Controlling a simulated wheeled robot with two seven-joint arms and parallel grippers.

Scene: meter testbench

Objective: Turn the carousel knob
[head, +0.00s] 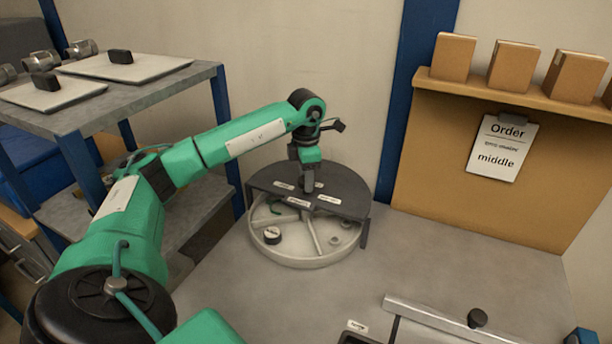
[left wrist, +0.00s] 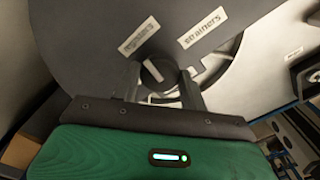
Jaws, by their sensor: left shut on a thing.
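The carousel (head: 290,258) is a pale round tray with divided compartments on the bench, partly covered by a dark grey plate (head: 345,187) with several white labels. The carousel knob (left wrist: 158,71) is dark with a pale line on top, at the plate's middle. My left gripper (head: 308,186) reaches down to it from above and is shut on it. In the left wrist view the two fingers (left wrist: 160,82) stand on either side of the knob. One label there reads "strainers" (left wrist: 193,29). The head view mostly hides the knob. My right gripper is out of view.
A round black-and-white part (head: 272,236) and a ring (head: 335,240) lie in open compartments. An order sheet (head: 497,147) reading "middle" hangs below a shelf (head: 520,94) with boxes. A grey rail (head: 450,322) lies at front right. The bench (head: 440,255) right of the carousel is clear.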

